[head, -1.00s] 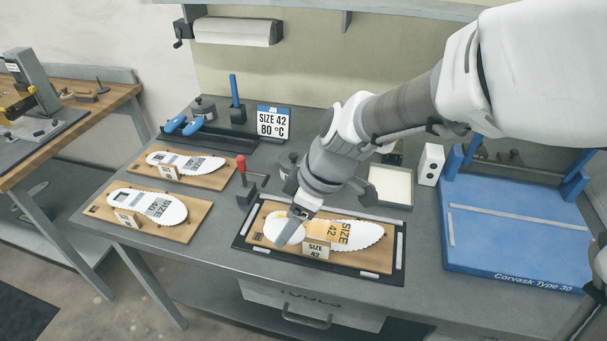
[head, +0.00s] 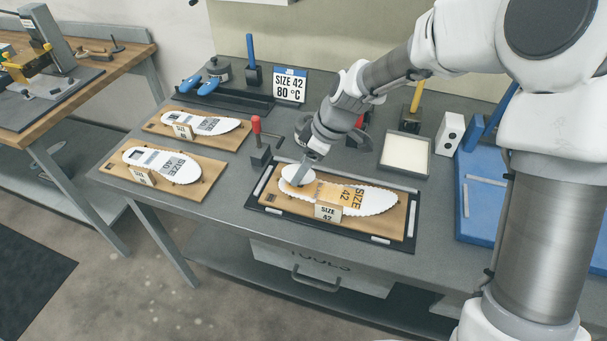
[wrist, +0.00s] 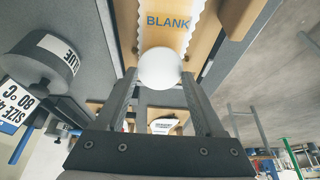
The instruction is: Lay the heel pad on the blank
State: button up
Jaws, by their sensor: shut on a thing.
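My gripper (head: 301,178) is shut on the heel pad (wrist: 160,68), a white rounded piece between the fingertips in the wrist view. The pad (head: 293,172) is at the left end of the blank in the head view. The blank (head: 372,201) is a white sole shape with a serrated edge and "SIZE 42" on it, with an orange-tan patch near its left part. It lies on a wooden board (head: 405,222). The wrist view shows the word BLANK on the blank (wrist: 168,22) beyond the pad. I cannot tell whether pad and blank touch.
A small "SIZE 42" sign (head: 328,212) stands at the board's front edge. A red-knobbed lever (head: 257,130) stands behind its left end. Two boards with white soles (head: 163,165) lie left. A pale tray (head: 405,154) and blue machine (head: 480,200) are right.

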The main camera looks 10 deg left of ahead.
jog(key=shift+f, duration=1.65)
jog(key=o, duration=1.3)
